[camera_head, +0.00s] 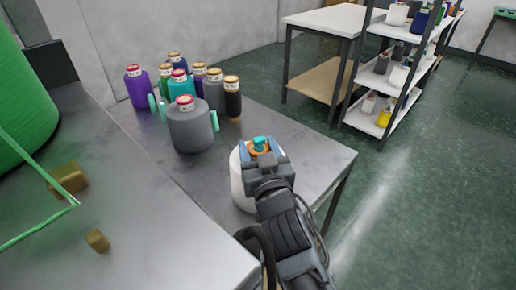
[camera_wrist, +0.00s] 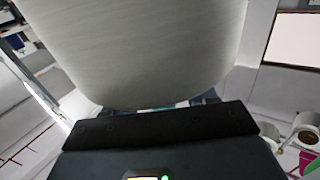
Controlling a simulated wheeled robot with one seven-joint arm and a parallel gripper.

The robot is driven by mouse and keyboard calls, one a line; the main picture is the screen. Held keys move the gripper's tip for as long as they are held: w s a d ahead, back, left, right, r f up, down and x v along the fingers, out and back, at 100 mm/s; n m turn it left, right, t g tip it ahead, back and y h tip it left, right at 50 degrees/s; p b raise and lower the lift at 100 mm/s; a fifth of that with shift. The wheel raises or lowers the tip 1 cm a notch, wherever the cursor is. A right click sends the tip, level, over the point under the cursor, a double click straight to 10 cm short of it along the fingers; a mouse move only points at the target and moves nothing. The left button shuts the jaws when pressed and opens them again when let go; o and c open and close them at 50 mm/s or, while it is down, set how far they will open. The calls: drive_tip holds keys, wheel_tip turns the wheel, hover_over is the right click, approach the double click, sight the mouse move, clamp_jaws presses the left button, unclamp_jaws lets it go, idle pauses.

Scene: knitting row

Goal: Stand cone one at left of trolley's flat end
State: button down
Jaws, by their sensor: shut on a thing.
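My gripper (camera_head: 260,158) is shut on the top of a white cone (camera_head: 239,183) with an orange ring and a teal tip. The cone looks upright, over the right part of a grey metal top (camera_head: 305,150); whether it touches that top cannot be told. In the wrist view the pale side of the cone (camera_wrist: 160,45) fills the upper middle, and the fingers are mostly hidden behind my dark gripper body. No number is readable on the cone. I cannot tell for sure which piece is the trolley.
A large grey pot with teal handles (camera_head: 191,128) and several coloured bottles (camera_head: 174,84) crowd the metal top's far left. A raised metal surface (camera_head: 150,235) with a green spool (camera_head: 20,105) is at left. A shelf rack (camera_head: 408,72) and white table (camera_head: 325,20) stand behind.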

drive_tip(key=shift+c, duration=1.7)
unclamp_jaws()
drive_tip(key=shift+r, duration=0.15)
drive_tip(key=shift+s+d, duration=0.1)
drive_tip(key=shift+s, duration=0.15)
drive_tip(key=b+v, duration=0.1)
drive_tip(key=v, duration=1)
drive_tip(key=shift+s+b, duration=0.2)
drive_tip(key=shift+b, duration=0.1)
drive_tip(key=shift+d, duration=0.1)
